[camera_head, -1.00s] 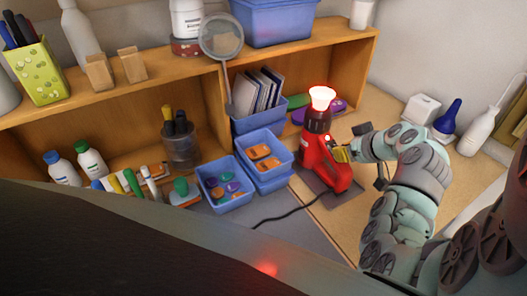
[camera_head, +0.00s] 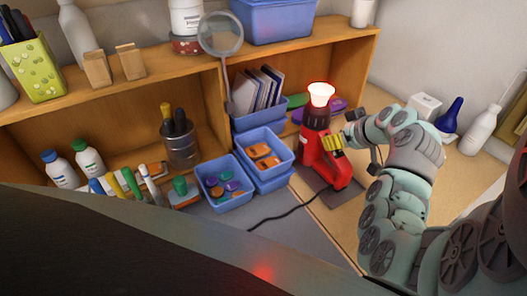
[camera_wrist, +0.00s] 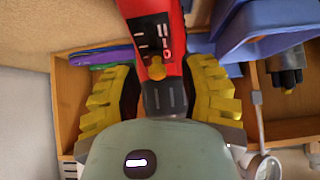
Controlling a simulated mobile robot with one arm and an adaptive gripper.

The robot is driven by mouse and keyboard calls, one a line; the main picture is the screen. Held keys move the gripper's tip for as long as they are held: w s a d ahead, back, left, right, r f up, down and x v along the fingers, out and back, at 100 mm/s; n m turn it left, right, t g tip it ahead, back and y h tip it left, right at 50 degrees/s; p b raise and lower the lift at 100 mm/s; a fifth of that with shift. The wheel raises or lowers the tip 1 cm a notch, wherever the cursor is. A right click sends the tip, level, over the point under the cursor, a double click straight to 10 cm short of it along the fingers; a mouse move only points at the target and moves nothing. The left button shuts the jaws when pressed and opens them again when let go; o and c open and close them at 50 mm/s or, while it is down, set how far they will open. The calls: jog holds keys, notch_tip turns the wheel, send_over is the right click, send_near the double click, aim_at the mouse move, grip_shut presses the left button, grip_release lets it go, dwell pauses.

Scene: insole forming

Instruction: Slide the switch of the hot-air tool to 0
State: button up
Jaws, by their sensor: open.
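The red hot-air tool (camera_head: 318,148) stands upright on a dark mat (camera_head: 333,197), its nozzle (camera_head: 320,95) glowing bright at the top. In the wrist view the red body (camera_wrist: 155,25) fills the top centre, with a dark panel, white marks and a small yellow switch knob (camera_wrist: 156,71) at the panel's lower end. My gripper (camera_head: 333,143) is at the tool's right side in the head view. In the wrist view its yellow ribbed fingers (camera_wrist: 158,85) are spread apart, one on each side of the knob, with nothing held. Whether a finger touches the tool is unclear.
Blue bins (camera_head: 228,203) with small parts stand left of the tool, and a black cable (camera_head: 285,216) runs along the table. A wooden shelf (camera_head: 362,62) rises behind. Bare table lies right of the mat.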

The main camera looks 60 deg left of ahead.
jog(key=shift+r, duration=0.1)
jog(key=shift+v, duration=3.75)
